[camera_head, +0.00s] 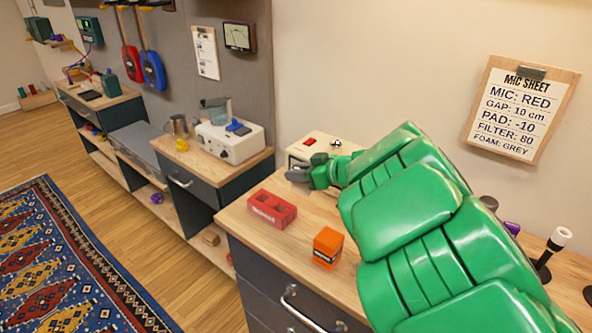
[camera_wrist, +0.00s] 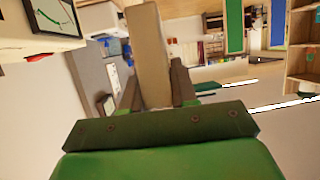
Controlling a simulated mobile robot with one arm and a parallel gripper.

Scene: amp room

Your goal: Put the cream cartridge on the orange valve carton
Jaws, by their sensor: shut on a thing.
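The orange valve carton (camera_head: 327,248) stands on the wooden bench top near its front edge, with a dark label band on its side. My gripper (camera_head: 298,174) is at the end of the green arm, above the back of the bench, behind and left of the carton. In the wrist view, my gripper (camera_wrist: 150,92) is shut on a long cream block, the cream cartridge (camera_wrist: 149,50), which sticks out past the fingers. In the head view I cannot clearly tell the cartridge from the cream device behind the gripper.
A red open box (camera_head: 271,209) stands left of the carton. A cream device with a red switch (camera_head: 309,142) stands at the back by the wall. Black stands, one with a white top (camera_head: 559,238), are at the right. Bare bench top lies between the red box and carton.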

